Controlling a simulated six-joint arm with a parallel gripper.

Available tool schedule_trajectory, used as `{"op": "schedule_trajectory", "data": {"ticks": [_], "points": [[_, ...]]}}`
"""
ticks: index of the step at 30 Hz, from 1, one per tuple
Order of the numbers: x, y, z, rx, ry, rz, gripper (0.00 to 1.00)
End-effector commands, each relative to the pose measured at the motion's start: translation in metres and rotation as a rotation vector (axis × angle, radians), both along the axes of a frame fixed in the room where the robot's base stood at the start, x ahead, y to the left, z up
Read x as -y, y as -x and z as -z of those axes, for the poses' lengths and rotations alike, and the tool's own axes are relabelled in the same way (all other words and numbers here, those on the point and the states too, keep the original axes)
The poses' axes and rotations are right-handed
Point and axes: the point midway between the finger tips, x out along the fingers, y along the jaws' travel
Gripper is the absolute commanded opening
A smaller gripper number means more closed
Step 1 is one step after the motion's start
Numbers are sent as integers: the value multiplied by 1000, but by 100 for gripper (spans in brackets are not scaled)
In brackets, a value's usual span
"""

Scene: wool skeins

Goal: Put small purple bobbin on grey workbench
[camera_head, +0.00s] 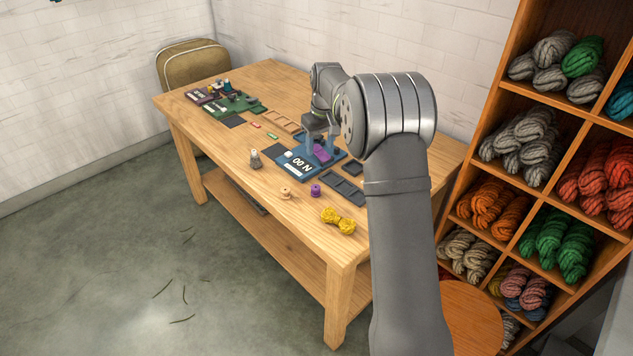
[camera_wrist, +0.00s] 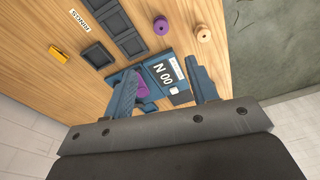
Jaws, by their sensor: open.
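A small purple bobbin (camera_head: 316,190) stands on the wooden table (camera_head: 260,180), left of the dark compartment tray; it also shows in the wrist view (camera_wrist: 161,26). A second purple piece (camera_head: 322,153) lies on a blue board marked "N 00" (camera_head: 296,167). In the wrist view this purple piece (camera_wrist: 142,88) is close to the left finger and partly hidden by it. My gripper (camera_head: 320,138) is open above the blue board, its fingers (camera_wrist: 163,88) pointing down at it. I cannot make out a workbench with a grey top; the table is light wood.
A yellow skein (camera_head: 338,220) and a wooden spool (camera_head: 286,193) are near the front edge. A dark compartment tray (camera_head: 346,189) and a dark square (camera_head: 352,167) are to the right. A green board (camera_head: 236,104) is at the far left. A shelf of wool (camera_head: 545,145) stands at right.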

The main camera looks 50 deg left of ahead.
Motion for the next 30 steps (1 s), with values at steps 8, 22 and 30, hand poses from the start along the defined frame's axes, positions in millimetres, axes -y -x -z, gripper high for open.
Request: {"op": "schedule_trajectory", "data": {"ticks": [8,22,30], "points": [[-6,9,8,-1,2,-1,53],[-14,6,88,-3,4,0,53],[-19,4,125,-1,1,0,53]]}}
